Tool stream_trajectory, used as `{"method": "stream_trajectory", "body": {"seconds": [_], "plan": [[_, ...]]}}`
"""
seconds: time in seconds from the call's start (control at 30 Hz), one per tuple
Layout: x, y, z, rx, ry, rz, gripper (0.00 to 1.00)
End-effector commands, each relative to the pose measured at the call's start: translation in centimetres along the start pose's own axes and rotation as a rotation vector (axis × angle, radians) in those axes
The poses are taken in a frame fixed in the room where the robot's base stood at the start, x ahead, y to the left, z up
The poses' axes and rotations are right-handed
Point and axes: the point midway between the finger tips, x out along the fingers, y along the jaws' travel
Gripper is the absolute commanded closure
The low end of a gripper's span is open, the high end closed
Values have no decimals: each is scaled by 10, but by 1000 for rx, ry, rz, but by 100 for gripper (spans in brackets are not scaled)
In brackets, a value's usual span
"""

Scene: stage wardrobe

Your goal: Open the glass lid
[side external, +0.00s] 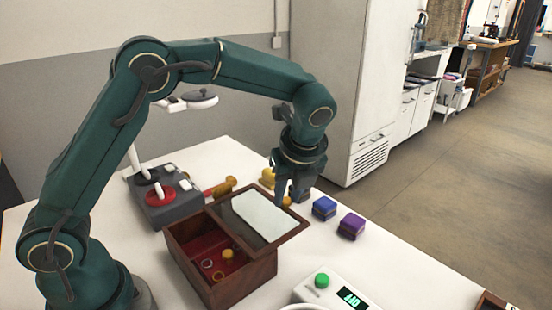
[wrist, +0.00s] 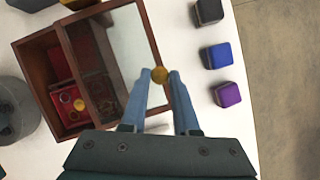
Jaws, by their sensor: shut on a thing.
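The wooden box (side external: 190,262) stands on the white table with its red-lined inside partly showing; it also appears in the wrist view (wrist: 27,70). Its glass lid (side external: 258,213) has a wooden frame and lies flat, shifted to one side so that part of it reaches past the box. In the wrist view the lid (wrist: 122,45) is right of the open part. My gripper (wrist: 159,76) is shut on the round brass knob (wrist: 159,73) at the lid's right edge. In the side view my gripper (side external: 289,193) points down there, and the knob is partly hidden.
Rings and a yellow piece (side external: 228,254) lie inside the box. Blue (side external: 324,208) and purple (side external: 351,225) small boxes stand right of the lid, with a black one (wrist: 208,11) farther along. A grey device (side external: 165,208) and a scale (side external: 335,292) flank the box.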

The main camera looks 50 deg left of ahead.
Motion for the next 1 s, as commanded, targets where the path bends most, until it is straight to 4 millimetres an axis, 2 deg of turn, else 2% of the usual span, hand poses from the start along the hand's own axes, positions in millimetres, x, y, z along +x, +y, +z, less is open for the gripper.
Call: {"method": "stream_trajectory", "body": {"seconds": [0.77, 1.0], "plan": [[-1, -2, 0, -2, 0, -5, 100], [1, -18, 6, -3, 0, -6, 100]]}}
